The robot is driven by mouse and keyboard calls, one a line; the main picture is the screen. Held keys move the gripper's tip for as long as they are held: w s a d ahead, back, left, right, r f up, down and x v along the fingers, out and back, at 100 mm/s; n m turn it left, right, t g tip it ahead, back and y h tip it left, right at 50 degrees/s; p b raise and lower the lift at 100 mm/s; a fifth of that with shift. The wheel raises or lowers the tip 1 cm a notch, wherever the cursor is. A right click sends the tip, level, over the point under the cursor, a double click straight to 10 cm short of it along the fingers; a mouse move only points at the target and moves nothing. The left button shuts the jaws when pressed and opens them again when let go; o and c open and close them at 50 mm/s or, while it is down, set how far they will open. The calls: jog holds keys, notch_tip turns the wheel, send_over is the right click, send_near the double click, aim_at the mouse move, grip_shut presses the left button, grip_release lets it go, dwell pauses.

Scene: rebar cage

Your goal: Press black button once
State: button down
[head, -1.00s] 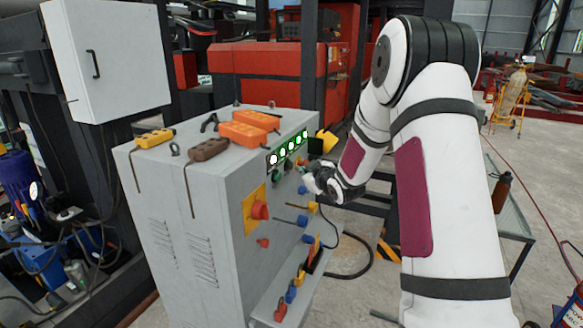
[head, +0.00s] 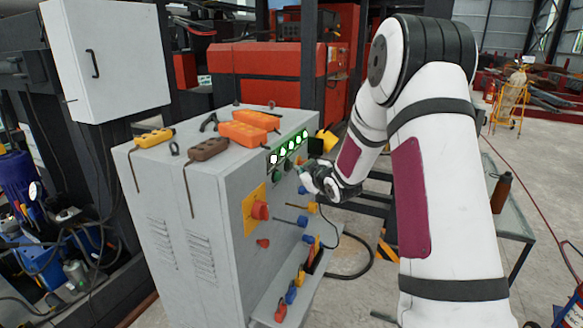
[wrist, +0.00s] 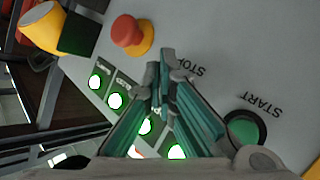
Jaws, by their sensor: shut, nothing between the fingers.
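No black button shows clearly in either view. In the wrist view my gripper (wrist: 165,72) is shut and empty, its tips beside the word STOP on the grey panel, and it hides the panel behind it. A green button (wrist: 243,130) with a dark ring, marked START, is to its right. A red mushroom button (wrist: 131,33) on a yellow base is at the upper left. In the head view my gripper (head: 306,174) is close to the front of the grey cabinet (head: 190,245), near its lit green lamps (head: 287,149); whether it touches is unclear.
A red rotary switch (head: 260,211) on a yellow plate and several blue and red knobs stick out lower on the cabinet. Orange pendants (head: 243,132) lie on top. A table with a brown bottle (head: 502,190) stands at right; open floor lies beyond.

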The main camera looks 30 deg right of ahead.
jog(key=shift+w+a+b, duration=0.4)
jog(key=shift+w+a, duration=0.15)
jog(key=shift+w, duration=0.15)
dwell(1.0)
jog(key=shift+s+d+p, duration=0.6)
jog(key=shift+s+d, duration=0.15)
jog(key=shift+s, duration=0.25)
jog(key=shift+s+d, duration=0.1)
jog(key=s+d+p, duration=0.1)
jog(key=s, duration=0.1)
jog(key=s+d+p, duration=0.1)
jog(key=d, duration=0.1)
jog(key=shift+s, duration=0.4)
jog(key=shift+r, duration=0.1)
dwell(0.6)
